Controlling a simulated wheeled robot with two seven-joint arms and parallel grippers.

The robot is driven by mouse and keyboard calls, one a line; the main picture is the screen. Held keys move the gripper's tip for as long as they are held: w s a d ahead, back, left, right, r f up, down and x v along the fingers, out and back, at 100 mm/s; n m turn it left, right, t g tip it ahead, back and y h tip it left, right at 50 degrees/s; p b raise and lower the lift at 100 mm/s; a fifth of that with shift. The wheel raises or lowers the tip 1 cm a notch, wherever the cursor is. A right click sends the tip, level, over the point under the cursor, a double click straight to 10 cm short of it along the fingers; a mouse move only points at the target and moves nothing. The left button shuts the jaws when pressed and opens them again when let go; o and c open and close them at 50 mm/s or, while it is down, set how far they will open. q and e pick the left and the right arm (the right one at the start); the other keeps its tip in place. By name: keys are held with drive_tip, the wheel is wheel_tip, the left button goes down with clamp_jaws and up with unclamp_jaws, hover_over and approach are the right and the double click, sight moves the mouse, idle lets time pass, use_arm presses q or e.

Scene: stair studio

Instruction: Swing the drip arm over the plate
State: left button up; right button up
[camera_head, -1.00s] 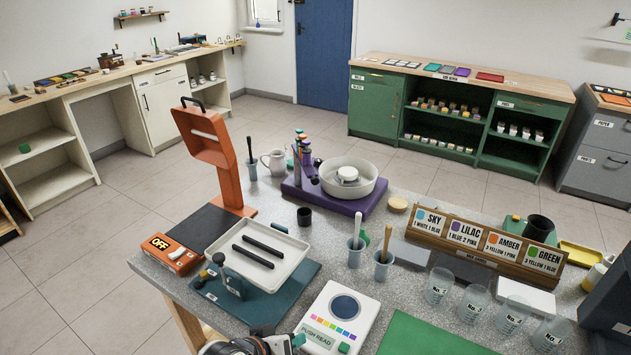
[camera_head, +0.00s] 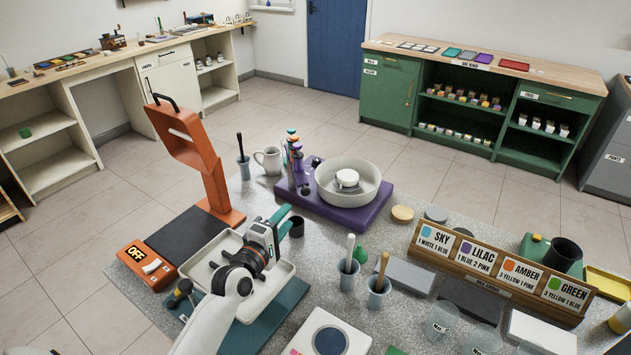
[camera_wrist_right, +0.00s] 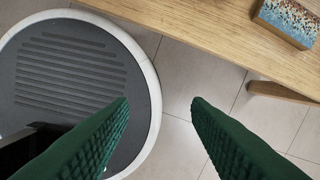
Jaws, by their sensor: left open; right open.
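The purple-based unit (camera_head: 352,215) stands at the back of the speckled table. It carries a white round bowl (camera_head: 372,190) with a small white disc, seemingly the plate (camera_head: 347,180), in its middle. At its left a column holds colour-capped bottles (camera_head: 294,150), and a dark part, perhaps the drip arm (camera_head: 315,162), sits between column and bowl. My left gripper (camera_head: 284,221) is open, in front of and left of this unit and apart from it. My right gripper (camera_wrist_right: 160,105) is open and empty over the floor beside a wooden edge.
A white tray (camera_head: 285,272) lies under the left arm. An orange stand (camera_head: 205,170) rises at left. Beakers with sticks (camera_head: 348,272) and the labelled colour rack (camera_head: 495,270) stand at right.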

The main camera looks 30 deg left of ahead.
sight(304, 193)
use_arm(q)
drive_tip(key=w+p, duration=0.1)
drive_tip(key=w, duration=0.9)
drive_tip(key=shift+w+r, duration=0.1)
drive_tip(key=shift+r, duration=0.1)
drive_tip(key=shift+w, duration=0.6)
drive_tip(key=shift+c, duration=0.5)
clamp_jaws()
use_arm(e)
drive_tip(key=s, duration=0.1)
drive_tip(key=s+r, duration=0.1)
drive_tip(key=s, duration=0.1)
drive_tip(key=shift+d, duration=0.1)
